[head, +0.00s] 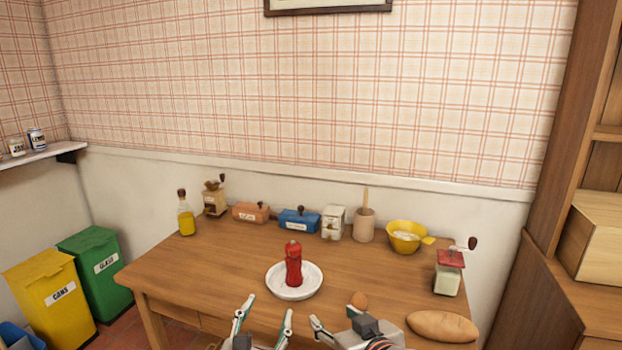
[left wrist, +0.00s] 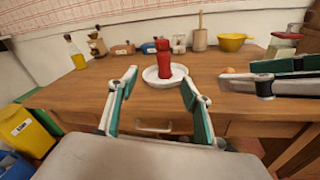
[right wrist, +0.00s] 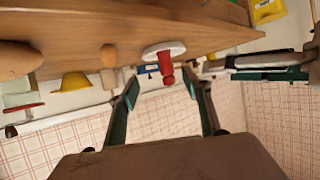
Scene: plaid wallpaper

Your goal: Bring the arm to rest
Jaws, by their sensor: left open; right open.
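My left gripper (head: 265,316) is open and empty at the front edge of the wooden table (head: 210,262). It also shows in the left wrist view (left wrist: 160,82), with the red pepper mill beyond its fingers. My right gripper (head: 333,318) is open and empty, just right of the left one. Its fingers show spread in the upside-down right wrist view (right wrist: 164,82). The red mill (head: 293,265) stands upright on a white plate (head: 312,284) near the table's middle, apart from both grippers.
An egg (head: 360,300) and a bread loaf (head: 442,325) lie near the front right. A red-topped grinder (head: 449,275) and yellow bowl (head: 404,238) stand on the right. Boxes, grinders and an oil bottle (head: 186,215) line the back. Yellow (head: 55,300) and green bins (head: 98,268) stand left.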

